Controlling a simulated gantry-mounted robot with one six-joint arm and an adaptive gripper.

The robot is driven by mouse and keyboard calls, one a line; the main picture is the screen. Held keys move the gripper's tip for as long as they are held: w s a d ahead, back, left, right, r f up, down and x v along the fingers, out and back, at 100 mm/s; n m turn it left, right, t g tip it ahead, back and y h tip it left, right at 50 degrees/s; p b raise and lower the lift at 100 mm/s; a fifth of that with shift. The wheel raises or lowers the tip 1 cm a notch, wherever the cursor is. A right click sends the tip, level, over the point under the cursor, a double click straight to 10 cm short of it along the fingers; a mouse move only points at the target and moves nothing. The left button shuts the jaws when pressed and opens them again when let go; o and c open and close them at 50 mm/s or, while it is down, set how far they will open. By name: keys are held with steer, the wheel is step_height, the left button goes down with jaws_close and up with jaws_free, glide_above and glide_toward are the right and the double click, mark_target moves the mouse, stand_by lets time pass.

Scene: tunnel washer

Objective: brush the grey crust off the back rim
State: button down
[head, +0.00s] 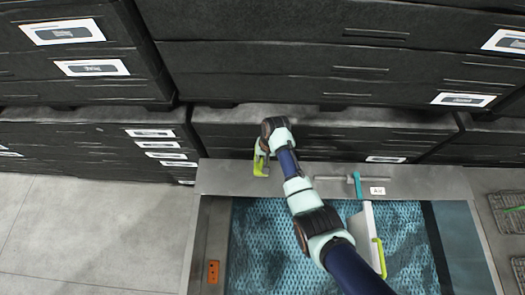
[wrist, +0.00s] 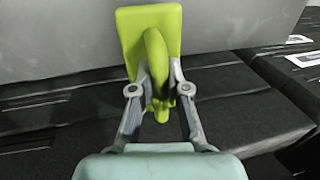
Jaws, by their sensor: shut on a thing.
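My gripper (head: 264,150) is at the left part of the back rim (head: 235,181), a flat grey ledge behind the blue mesh bed. It is shut on a lime-green brush (head: 260,167). In the wrist view my gripper (wrist: 159,72) has its two fingers on the curved handle of the brush (wrist: 133,32), and the flat green block is beyond them. I cannot tell whether the brush touches the rim; its bristles are hidden. I cannot make out the grey crust apart from the rim's own grey surface.
A grey bar with a teal handle (head: 357,185) and a white label (head: 377,190) are on the rim's right part. Stacked black drawers (head: 270,75) rise close behind. Wire baskets (head: 510,215) are at right.

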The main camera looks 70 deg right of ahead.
steer(key=shift+r+p, duration=2.55)
steer(key=shift+r, duration=0.3)
